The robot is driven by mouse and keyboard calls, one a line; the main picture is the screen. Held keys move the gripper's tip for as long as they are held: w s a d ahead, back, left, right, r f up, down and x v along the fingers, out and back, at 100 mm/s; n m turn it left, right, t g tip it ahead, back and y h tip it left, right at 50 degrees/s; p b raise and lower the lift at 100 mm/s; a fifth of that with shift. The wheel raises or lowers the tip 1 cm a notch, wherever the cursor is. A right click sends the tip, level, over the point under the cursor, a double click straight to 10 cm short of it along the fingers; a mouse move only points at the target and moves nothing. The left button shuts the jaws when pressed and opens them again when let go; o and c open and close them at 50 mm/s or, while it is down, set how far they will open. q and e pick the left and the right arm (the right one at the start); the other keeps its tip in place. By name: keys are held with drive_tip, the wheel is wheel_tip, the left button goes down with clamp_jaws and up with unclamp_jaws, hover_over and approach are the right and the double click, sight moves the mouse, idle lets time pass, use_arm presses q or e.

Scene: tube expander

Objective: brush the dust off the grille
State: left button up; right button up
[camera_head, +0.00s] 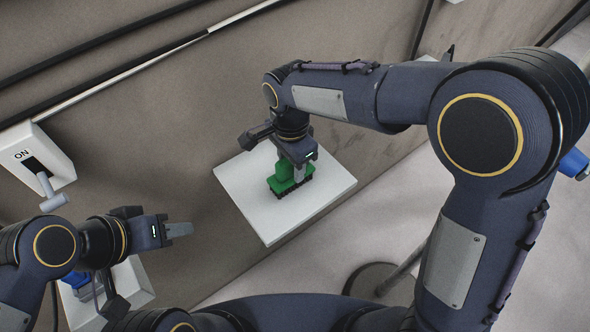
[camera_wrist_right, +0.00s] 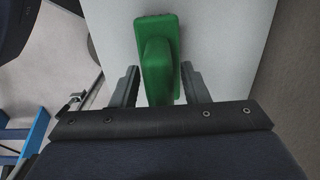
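A green brush (camera_head: 282,183) with dark bristles is on a square white plate (camera_head: 255,215). In the right wrist view the green brush (camera_wrist_right: 158,60) lies between the two fingers of my right gripper (camera_wrist_right: 162,84). The fingers are apart, with visible gaps on both sides of the handle. In the head view my right gripper (camera_head: 300,172) is low over the brush, partly hiding it. My left gripper (camera_head: 180,230) is away from the brush at the lower left, with nothing seen in it; its finger spread is not clear. I cannot make out a grille.
A white switch box (camera_head: 45,158) marked ON, with a grey lever, is on the brown surface at the left. Another white box (camera_head: 132,280) with a blue part is below my left gripper. A dark round base with a pole (camera_head: 375,280) stands on the floor.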

clamp_jaws()
drive_tip(key=shift+r+p, duration=3.25)
drive_tip(key=shift+r, duration=0.3)
